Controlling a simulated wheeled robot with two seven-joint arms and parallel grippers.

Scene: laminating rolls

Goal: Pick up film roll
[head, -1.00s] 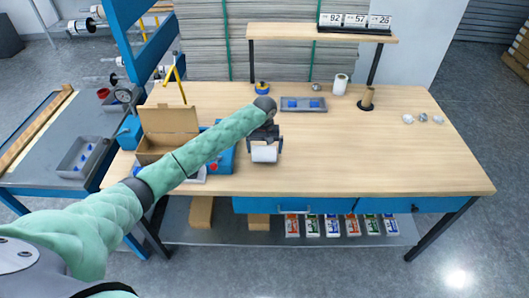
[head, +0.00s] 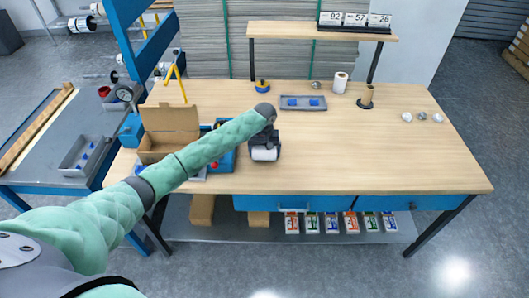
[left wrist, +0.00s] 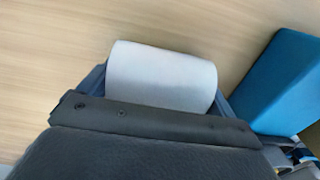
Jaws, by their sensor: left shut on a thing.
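The film roll (head: 265,154) is a short white cylinder lying on its side at the wooden table's surface, near the front edge. It also shows in the left wrist view (left wrist: 161,75), between dark finger parts at its two ends. My left gripper (head: 265,150) is over the roll and shut on it. I cannot tell whether the roll touches the table. The gripper hides part of the roll. My right gripper is in neither view.
A blue device (head: 226,160) stands just left of the roll, with an open cardboard box (head: 168,120) beyond it. A grey tray (head: 303,109), a white upright roll (head: 340,83) and a brown roll on a stand (head: 366,97) are farther back. The table's right half is mostly clear.

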